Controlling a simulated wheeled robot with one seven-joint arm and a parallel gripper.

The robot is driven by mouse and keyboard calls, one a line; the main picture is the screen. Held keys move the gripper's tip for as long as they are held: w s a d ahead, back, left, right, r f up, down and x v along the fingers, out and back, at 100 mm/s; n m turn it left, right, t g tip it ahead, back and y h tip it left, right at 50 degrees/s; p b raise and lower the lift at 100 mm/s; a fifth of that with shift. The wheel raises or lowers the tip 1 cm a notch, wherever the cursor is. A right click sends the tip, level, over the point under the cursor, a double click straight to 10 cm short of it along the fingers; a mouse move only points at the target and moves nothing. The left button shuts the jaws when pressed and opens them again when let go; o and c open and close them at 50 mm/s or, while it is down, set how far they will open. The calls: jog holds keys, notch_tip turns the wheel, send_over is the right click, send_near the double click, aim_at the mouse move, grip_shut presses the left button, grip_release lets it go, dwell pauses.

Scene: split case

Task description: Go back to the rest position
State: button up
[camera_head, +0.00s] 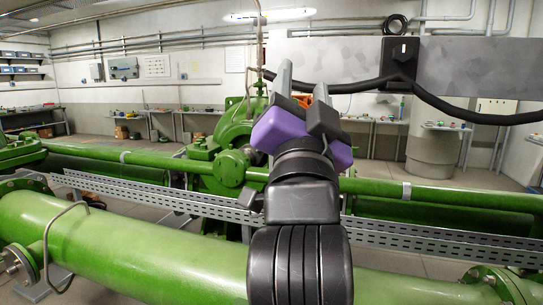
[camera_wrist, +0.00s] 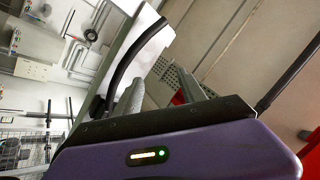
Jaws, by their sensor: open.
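My gripper (camera_head: 303,80) is raised in the middle of the head view, with a purple body and two grey fingers pointing up. It is open, and nothing shows between the fingers. In the wrist view, the two grey fingers (camera_wrist: 162,90) stand apart above the purple housing. A grey panel (camera_head: 480,68) with a black cable (camera_head: 455,106) hangs at the upper right of the head view. The cable's left end passes near or behind my fingers; I cannot tell whether it touches them. The panel and cable also show left of centre in the wrist view.
Large green pipes (camera_head: 130,245) cross the foreground, and a green pump casing (camera_head: 225,160) stands behind my arm. A perforated grey cable tray (camera_head: 420,238) runs across behind the front pipe. Workbenches (camera_head: 385,122) line the back wall. Open floor lies between.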

jog(key=s+d+f+n+g+y, duration=0.1)
jog(key=s+f+n+y, duration=0.25)
jog(key=f, duration=0.65)
jog(key=s+d+f+n+y, duration=0.2)
jog(key=s+f+n, duration=0.2)
jog(key=f, duration=0.5)
jog(key=s+d+f+n+g+y, duration=0.1)
jog(key=s+f+n+y, duration=0.25)
jog(key=f, duration=0.65)
jog(key=s+d+f+m+g+h, duration=0.1)
jog(key=s+d+f+g+h, duration=0.1)
jog(key=s+d+f, duration=0.2)
jog(key=s+d+f+m+g+h, duration=0.1)
jog(key=s+d+f+g+h, duration=0.1)
jog(key=s+f, duration=0.8)
jog(key=s+d+f+g+h, duration=0.2)
jog(key=s+d+f, duration=0.3)
jog(key=s, duration=1.1)
notch_tip(320, 180, down, 2)
jog(key=shift+d+f+m+g, duration=0.1)
jog(key=shift+d+m+g, duration=0.25)
jog(key=shift+g, duration=0.55)
jog(key=shift+s, duration=0.1)
